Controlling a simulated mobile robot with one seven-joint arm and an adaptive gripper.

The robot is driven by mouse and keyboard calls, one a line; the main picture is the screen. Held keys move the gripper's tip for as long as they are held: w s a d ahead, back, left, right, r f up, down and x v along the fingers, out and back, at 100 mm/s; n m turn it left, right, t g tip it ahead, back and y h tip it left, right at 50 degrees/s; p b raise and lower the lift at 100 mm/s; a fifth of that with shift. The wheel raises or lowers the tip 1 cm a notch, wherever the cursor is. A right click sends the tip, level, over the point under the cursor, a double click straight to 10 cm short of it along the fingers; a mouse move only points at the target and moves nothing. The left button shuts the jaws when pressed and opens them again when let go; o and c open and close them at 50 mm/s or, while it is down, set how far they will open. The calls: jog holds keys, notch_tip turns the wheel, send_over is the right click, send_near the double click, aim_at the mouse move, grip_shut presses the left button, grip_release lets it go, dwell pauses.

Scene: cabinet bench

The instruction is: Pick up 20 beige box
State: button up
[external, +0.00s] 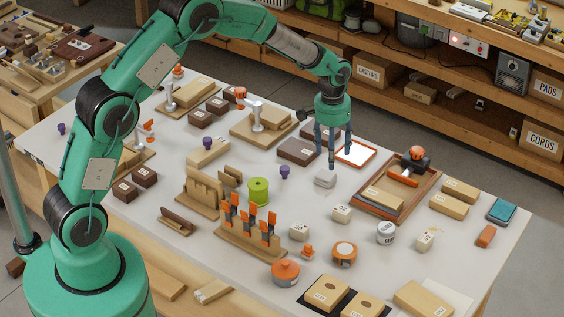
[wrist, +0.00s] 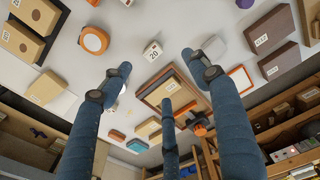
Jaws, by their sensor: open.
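A small beige box marked 20 (wrist: 152,50) lies on the bench near the top middle of the wrist view. In the external view it appears to be the small pale box (external: 341,214) right of the orange-topped rack; its label is too small to read there. My gripper (external: 332,155) is open, fingers pointing down, above and behind that box, near a light grey rounded block (external: 325,180). In the wrist view the spread fingers of my gripper (wrist: 158,76) hold nothing, and the box shows beyond the fingertips, apart from them.
Around the box are an orange tape measure (external: 344,252), a round tin (external: 386,232) and other pale boxes (external: 299,232). A wooden tray (external: 413,205) with an orange-handled tool stands to the right. The orange-topped rack (external: 250,240) stands to the left. The bench is crowded, with narrow gaps.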

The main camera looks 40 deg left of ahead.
send_over(342, 209)
notch_tip(342, 209, down, 8)
jog(key=shift+a+f+g, duration=0.1)
jog(key=shift+f+g, duration=0.1)
jog(key=shift+g, duration=0.1)
jog(key=shift+f, duration=4.3)
jog(key=shift+f, duration=2.6)
jog(key=c, duration=1.5)
